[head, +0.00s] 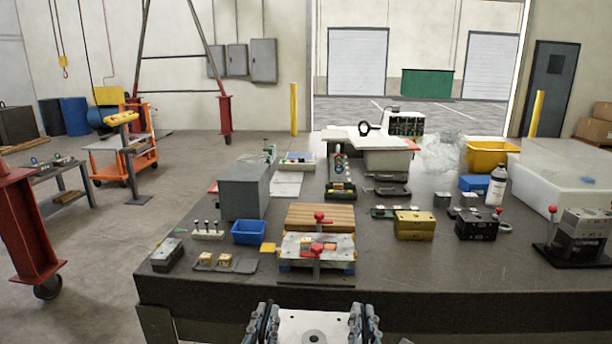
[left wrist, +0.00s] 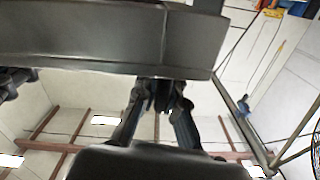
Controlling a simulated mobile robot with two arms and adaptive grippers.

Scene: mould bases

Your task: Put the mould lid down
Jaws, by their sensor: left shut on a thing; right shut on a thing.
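The mould lid (head: 313,322) is a pale metal plate with a dark round hole, at the bottom centre of the head view; its near part is cut off by the frame. My left gripper (head: 264,322) is shut on its left edge and my right gripper (head: 359,322) on its right edge. The lid is in front of the table's near edge. In the left wrist view the left gripper's dark fingers (left wrist: 160,98) reach up to a broad grey slab; I cannot tell whether that slab is the lid.
The dark table (head: 390,275) spreads ahead. A metal fixture (head: 317,250) with a red knob stands near its front edge, straight ahead. A grey box (head: 244,190), blue bin (head: 249,232), gold block (head: 415,225) and black block (head: 477,225) stand around it. Bare tabletop shows at front right.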

